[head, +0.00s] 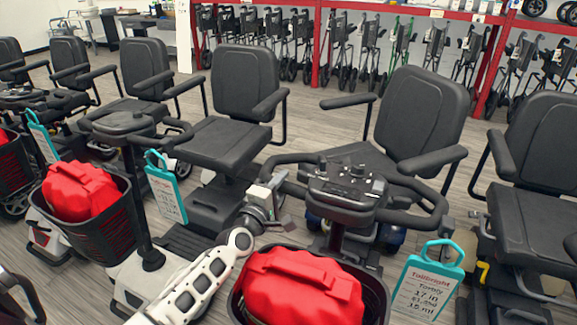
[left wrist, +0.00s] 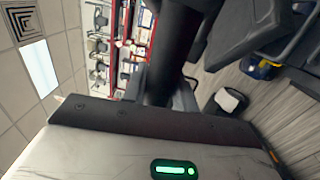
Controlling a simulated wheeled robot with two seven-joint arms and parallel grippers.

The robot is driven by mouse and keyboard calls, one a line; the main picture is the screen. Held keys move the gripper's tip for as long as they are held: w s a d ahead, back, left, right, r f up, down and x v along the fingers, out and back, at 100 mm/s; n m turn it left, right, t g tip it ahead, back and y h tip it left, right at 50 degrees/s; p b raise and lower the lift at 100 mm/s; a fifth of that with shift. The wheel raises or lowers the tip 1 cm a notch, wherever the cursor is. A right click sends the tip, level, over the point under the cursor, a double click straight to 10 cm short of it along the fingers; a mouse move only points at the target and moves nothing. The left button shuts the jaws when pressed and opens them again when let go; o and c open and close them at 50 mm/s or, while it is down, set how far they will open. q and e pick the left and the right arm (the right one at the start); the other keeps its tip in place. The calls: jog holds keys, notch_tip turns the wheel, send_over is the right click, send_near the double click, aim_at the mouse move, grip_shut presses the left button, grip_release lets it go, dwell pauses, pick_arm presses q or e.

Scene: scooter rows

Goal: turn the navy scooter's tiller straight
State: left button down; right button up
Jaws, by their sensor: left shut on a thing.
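The navy scooter shows a small dark blue patch of its body (head: 391,238) below its black seat (head: 421,112). Its tiller (head: 345,190) stands in front of the seat, with a black looped handlebar and a control panel. The handlebar slopes down from left to right in the head view. My left gripper (head: 273,200) is shut on the left part of the handlebar. The fingertips and exact contact are partly hidden. In the left wrist view a thick dark bar (left wrist: 174,50) runs down to the gripper. My right gripper is not in view.
A basket with a red bag (head: 302,287) stands in front of the tiller, close to my left arm. A teal tag (head: 428,283) hangs at its right. Other scooters stand close on both sides, one with a red bag (head: 80,187). Walkers on red racks line the back.

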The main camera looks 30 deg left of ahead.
pick_arm(q)
jog(key=shift+s+a+f+y, duration=0.15)
jog(key=shift+s+y, duration=0.15)
jog(key=c, duration=1.1)
grip_release()
jog(key=shift+c, duration=0.2)
jog(key=s+b, duration=0.1)
jog(key=s, duration=1.5)
jog(key=shift+d+f, duration=0.25)
jog(key=shift+d, duration=0.2)
